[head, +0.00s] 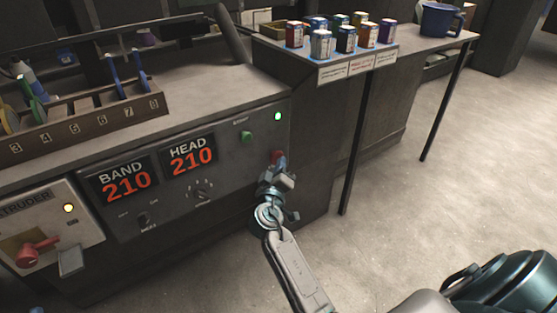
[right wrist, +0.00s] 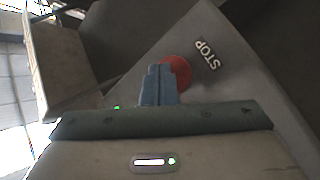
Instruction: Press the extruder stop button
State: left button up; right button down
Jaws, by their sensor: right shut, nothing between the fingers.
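The red stop button (head: 278,156) is on the right end of the grey extruder control panel (head: 225,185), below a green start button (head: 246,137). In the right wrist view the red stop button (right wrist: 178,72) sits beside the printed word STOP. My right gripper (head: 277,172) is shut and empty, in front of the panel just below the button. In the right wrist view its fingertips (right wrist: 158,72) overlap the button's left edge and hide part of it. I cannot tell whether they touch it. My left gripper is not in view.
Red displays (head: 191,156) read 210 for BAND and HEAD. A red rotary handle (head: 38,252) is at the lower left. A numbered wooden rack (head: 85,128) stands on top. Open floor lies to the right.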

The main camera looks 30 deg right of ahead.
jog(key=shift+w, duration=0.45)
dwell(0.3)
jog(key=shift+s, duration=1.2)
jog(key=s, duration=0.5)
jog(key=shift+d, duration=0.25)
dwell(0.5)
